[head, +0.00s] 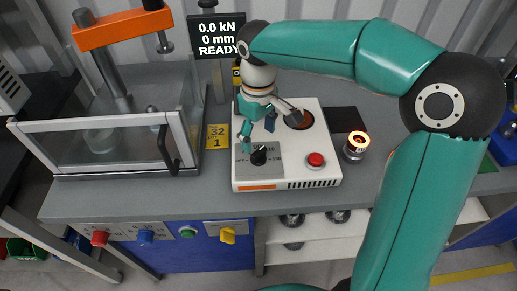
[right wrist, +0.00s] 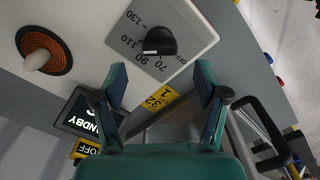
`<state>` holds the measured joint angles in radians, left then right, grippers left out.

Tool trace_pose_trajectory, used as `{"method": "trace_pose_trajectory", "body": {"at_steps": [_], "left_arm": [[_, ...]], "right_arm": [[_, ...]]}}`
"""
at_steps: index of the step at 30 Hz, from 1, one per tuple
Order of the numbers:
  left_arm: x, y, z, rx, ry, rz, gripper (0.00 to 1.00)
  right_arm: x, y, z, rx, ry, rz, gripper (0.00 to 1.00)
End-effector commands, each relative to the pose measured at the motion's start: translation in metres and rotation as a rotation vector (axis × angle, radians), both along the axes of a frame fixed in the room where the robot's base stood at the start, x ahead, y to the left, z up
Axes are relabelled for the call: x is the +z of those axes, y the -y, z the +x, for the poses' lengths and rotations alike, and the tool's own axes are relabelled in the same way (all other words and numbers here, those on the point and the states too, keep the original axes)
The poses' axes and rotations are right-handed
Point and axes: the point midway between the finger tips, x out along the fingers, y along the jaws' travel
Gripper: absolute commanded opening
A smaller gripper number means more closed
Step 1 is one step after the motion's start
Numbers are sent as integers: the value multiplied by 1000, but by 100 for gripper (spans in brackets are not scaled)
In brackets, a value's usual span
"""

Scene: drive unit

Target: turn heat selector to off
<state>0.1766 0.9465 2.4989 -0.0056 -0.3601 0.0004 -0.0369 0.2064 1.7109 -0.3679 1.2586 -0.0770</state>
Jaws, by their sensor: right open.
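The heat selector is a black knob (head: 258,156) on a grey dial plate (head: 271,170) at the front left of a white unit (head: 310,150). In the right wrist view the knob (right wrist: 160,41) sits among the printed marks 130, 110, 90, 70 and OFF. A small white mark shows on the knob's near side; I cannot tell exactly which print it points to. My right gripper (head: 262,126) is open and empty, just behind and above the knob. In the right wrist view its fingers (right wrist: 162,88) are spread, with the knob ahead, beyond the tips. My left gripper is out of view.
A red button (head: 316,159) and a round heater disc (head: 298,118) are on the white unit. A glowing round item (head: 356,143) stands to its right. A press with a clear guard and black handle (head: 168,148) stands left. A yellow label (head: 217,137) lies between.

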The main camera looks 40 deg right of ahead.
Motion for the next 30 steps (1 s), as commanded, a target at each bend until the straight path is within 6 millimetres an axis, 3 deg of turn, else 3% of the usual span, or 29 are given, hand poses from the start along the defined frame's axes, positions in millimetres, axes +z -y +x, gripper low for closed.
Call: {"method": "trace_pose_trajectory", "body": {"at_steps": [3,9,22,30], "left_arm": [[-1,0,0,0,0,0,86],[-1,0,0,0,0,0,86],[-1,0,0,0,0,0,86],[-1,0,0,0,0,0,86]], "right_arm": [[-24,1,-1,0,-6,-1,73],[-49,1,0,-2,-3,-1,73],[-58,1,0,-1,0,0,73],[-57,1,0,-1,0,0,28]]}}
